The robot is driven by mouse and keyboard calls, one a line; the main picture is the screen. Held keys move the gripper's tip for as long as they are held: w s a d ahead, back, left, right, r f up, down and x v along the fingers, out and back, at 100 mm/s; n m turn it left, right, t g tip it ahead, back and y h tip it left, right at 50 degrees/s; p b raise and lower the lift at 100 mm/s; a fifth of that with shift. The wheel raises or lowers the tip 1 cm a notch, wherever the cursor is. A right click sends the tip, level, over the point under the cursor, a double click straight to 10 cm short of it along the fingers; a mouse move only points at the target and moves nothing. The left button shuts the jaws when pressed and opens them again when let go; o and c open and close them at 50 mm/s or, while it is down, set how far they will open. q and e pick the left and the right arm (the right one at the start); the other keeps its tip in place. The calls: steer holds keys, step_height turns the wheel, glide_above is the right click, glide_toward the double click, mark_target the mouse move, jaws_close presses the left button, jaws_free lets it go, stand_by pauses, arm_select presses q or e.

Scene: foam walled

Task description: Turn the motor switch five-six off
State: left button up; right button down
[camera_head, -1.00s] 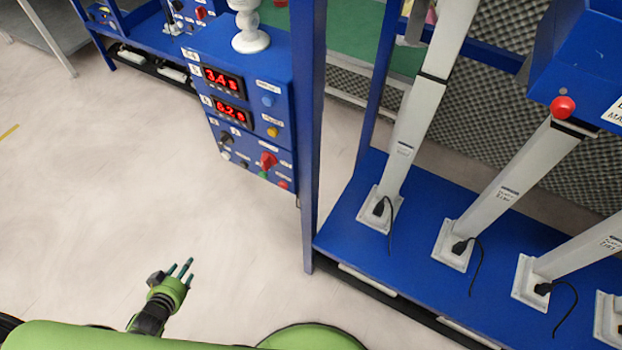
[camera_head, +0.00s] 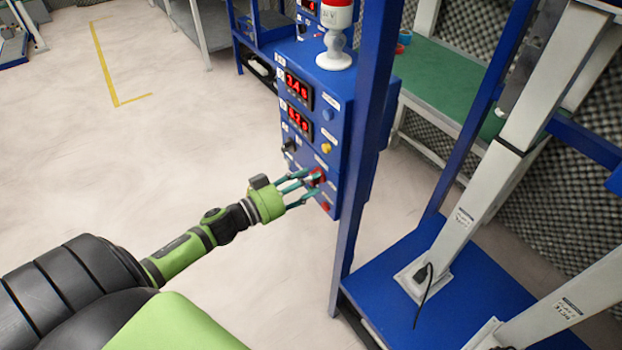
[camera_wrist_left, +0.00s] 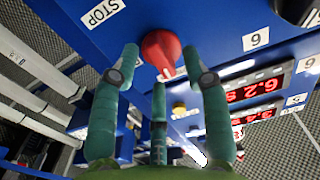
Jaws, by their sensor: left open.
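The blue control panel (camera_head: 336,106) stands upright in the head view, with two red number displays and several knobs and buttons. A red rotary switch (camera_wrist_left: 160,52) on its face shows in the left wrist view, and partly in the head view (camera_head: 318,175). I cannot read a five-six label on it. My left gripper (camera_head: 310,183) is open at the lower panel, its fingers spread around the red switch; in the left wrist view the fingertips (camera_wrist_left: 162,62) lie on either side of it. I cannot tell whether they touch it. My right gripper is not in view.
A blue post (camera_head: 366,130) stands just right of the panel. A red-topped white lamp (camera_head: 336,45) sits on the panel. A blue platform (camera_head: 384,303) with white columns lies at lower right. The floor on the left is clear.

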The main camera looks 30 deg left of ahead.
arm_select(q)
steer(key=shift+w+d, duration=0.25)
steer(key=shift+w, duration=0.25)
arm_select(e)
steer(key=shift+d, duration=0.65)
arm_select(q)
jaws_close()
